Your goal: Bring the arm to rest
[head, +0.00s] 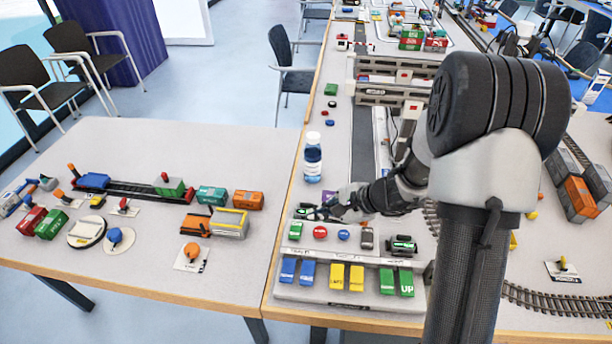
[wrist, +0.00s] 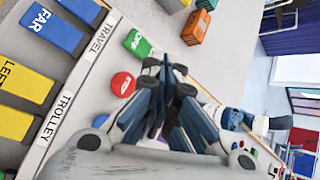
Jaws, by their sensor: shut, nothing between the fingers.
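My gripper (head: 318,212) is shut and empty. It is held over the back left of the control panel (head: 350,305), behind its row of small buttons. In the wrist view its closed fingers (wrist: 165,78) point up the picture, beside the red button (wrist: 122,85) and the green button (wrist: 137,44). My arm reaches in from the right in the head view and hides part of the table behind it. I cannot tell how high the fingertips are above the surface.
A water bottle (head: 312,158) stands upright close behind my gripper. The panel carries blue (head: 289,270), yellow (head: 337,276) and green paddles (head: 387,281).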

